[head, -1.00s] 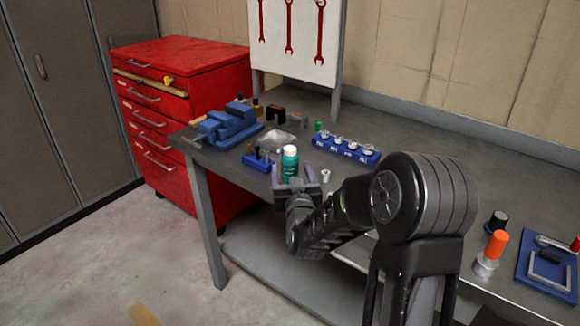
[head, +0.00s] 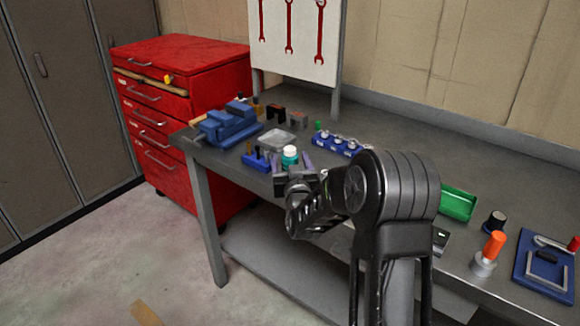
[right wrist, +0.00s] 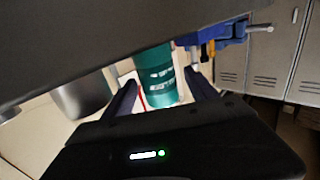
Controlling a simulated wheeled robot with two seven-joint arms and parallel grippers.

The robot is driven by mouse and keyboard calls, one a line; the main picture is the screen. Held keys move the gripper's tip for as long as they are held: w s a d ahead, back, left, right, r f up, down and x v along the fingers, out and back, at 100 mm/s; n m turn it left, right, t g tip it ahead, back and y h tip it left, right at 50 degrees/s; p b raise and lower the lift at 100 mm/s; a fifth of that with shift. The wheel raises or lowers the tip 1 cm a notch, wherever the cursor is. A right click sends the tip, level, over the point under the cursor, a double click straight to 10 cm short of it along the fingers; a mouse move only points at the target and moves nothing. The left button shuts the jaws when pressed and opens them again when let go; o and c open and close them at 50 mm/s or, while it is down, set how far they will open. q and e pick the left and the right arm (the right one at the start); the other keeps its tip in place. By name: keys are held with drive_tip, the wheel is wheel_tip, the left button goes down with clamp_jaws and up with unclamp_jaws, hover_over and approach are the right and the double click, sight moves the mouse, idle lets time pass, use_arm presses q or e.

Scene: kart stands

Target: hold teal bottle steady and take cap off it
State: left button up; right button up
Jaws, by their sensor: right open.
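The teal bottle (head: 289,160) stands upright near the front edge of the workbench, with its pale cap (head: 290,149) on top. My right gripper (head: 294,170) is open at the bottle, and its body hides the lower part of the bottle in the head view. In the right wrist view the bottle (right wrist: 158,78) shows between the two spread fingers, with gaps on both sides. My left gripper is in neither view.
A blue holder (head: 256,162) stands just left of the bottle, with a blue vise (head: 229,122) and a clear grey tray (head: 278,140) behind. A blue rack (head: 338,146) is to the right. A green bin (head: 458,203) and an orange-handled tool (head: 494,246) stand farther right.

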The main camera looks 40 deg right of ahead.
clamp_jaws()
idle(0.6)
